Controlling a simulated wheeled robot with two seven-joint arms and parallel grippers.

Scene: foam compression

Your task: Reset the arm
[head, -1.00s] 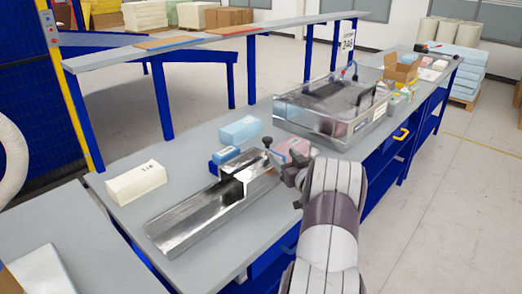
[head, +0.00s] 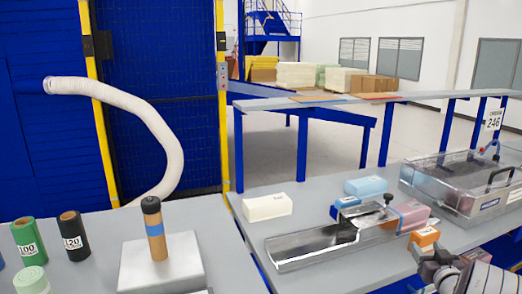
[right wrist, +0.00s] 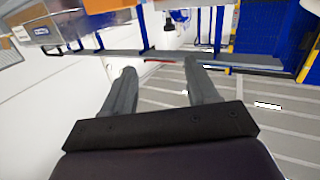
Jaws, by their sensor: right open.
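My right arm comes in at the bottom right corner of the head view, its gripper (head: 430,264) beside the bench's front edge. In the right wrist view the two grey fingers of the right gripper (right wrist: 158,75) are spread apart with nothing between them. The gripper is near the orange block (head: 425,237) and the metal trough (head: 310,246), and I cannot tell the exact gap. My left gripper is in no view.
The bench (head: 225,284) holds a white block (head: 267,207), a pink block (head: 411,213), a blue block (head: 366,186) and a metal press box (head: 460,182). At left stand a green roll (head: 28,238), a black roll (head: 74,236) and a white plate (head: 160,268) with a post.

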